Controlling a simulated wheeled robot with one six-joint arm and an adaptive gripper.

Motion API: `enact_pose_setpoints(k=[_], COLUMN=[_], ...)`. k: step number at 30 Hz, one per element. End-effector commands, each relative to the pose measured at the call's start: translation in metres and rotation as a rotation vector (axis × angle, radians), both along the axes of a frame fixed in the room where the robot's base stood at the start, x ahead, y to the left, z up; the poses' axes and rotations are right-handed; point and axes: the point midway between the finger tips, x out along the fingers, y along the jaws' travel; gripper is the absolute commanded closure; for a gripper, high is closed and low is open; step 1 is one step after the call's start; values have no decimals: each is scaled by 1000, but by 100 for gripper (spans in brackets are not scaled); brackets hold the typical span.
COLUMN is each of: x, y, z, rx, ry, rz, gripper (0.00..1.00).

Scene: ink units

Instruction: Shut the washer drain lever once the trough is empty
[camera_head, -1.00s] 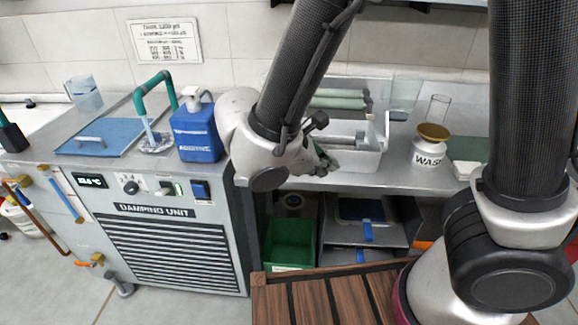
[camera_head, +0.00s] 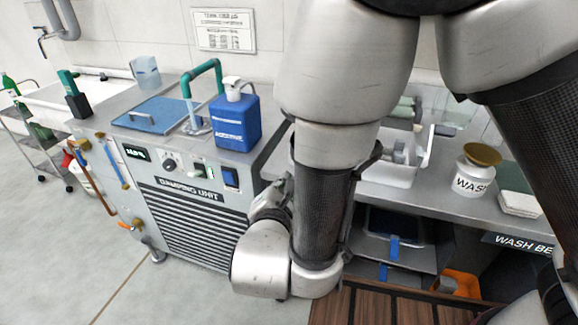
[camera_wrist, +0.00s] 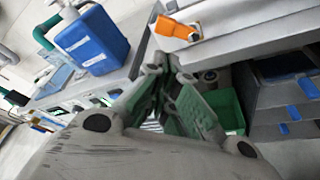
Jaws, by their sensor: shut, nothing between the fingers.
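An orange lever-like handle (camera_wrist: 178,28) with a brass fitting shows near the bench edge in the wrist view, beyond my fingertips. In the head view my arm hides that spot. A white trough (camera_head: 392,176) stands on the wash bench; my arm covers its left part, and I cannot tell whether it holds liquid. My gripper (camera_head: 282,190) is low beside the right side of the damping unit, in front of the bench. In the wrist view my gripper (camera_wrist: 165,72) is shut and empty, its fingers together and apart from the orange handle.
The damping unit (camera_head: 190,215) stands left, with a blue bottle (camera_head: 234,122) on top and an orange-handled valve (camera_head: 130,227) low on its side. A green bin (camera_wrist: 228,108) is below. Floor at left is open.

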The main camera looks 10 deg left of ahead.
Motion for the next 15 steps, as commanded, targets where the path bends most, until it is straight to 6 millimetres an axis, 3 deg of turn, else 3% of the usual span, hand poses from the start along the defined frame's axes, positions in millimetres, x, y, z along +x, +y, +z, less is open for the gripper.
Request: enact_pose_setpoints(k=[7, 15], x=[13, 60], y=[1, 7], z=[-3, -16], rx=[-1, -3], ry=[0, 0], rz=[-4, -6], gripper=[100, 100])
